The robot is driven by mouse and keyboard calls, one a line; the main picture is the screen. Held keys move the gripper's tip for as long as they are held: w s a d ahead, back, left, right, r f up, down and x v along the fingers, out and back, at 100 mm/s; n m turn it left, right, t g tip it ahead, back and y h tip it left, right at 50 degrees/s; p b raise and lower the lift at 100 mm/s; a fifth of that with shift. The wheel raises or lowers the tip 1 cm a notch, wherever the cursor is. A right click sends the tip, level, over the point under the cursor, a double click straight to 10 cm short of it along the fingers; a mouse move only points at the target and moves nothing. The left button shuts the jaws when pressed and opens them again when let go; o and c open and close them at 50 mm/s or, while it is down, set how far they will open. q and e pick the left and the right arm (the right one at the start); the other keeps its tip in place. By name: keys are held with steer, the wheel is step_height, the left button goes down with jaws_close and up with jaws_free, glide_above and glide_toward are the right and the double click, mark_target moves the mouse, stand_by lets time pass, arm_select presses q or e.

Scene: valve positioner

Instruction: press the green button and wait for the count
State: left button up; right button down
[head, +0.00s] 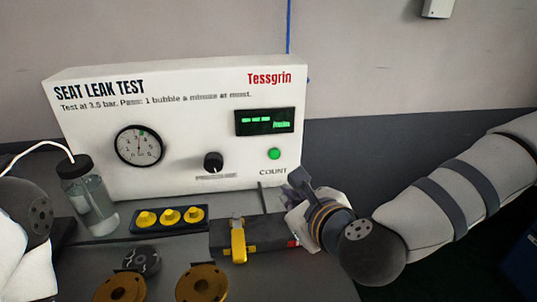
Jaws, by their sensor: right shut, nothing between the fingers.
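The green button (274,154) is on the front of the white seat leak test panel (200,160), above the label COUNT. The dark display (265,121) above it shows green dashes and a small green word that I cannot read surely. My right gripper (298,180) is shut and empty, just below and to the right of the button. It appears apart from the button, and its fingertips are partly hidden by its own body. Part of my left arm shows at the left edge; its gripper is out of view.
The panel carries a round gauge (139,146) and a black knob (213,162). A clear bottle (90,198) with a white tube stands at left. A tray (139,231) of yellow parts, a dark yellow-handled valve (265,232) and brass flanges (202,284) lie in front.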

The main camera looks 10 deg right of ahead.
mark_target(275, 154)
steer(key=shift+d, duration=0.1)
steer(key=shift+w+f, duration=0.15)
steer(key=shift+w, duration=0.35)
steer(key=w+b, duration=0.2)
steer(key=w, duration=0.4)
steer(key=shift+w, duration=0.4)
arm_select(q)
steer(key=shift+s+f+g, duration=0.5)
steer(key=shift+s+f, duration=0.85)
steer(key=shift+s, duration=0.05)
arm_select(e)
steer(key=shift+w+r, duration=0.2)
steer(key=shift+w, duration=0.35)
steer(key=shift+w, duration=0.15)
steer(key=shift+w, duration=0.25)
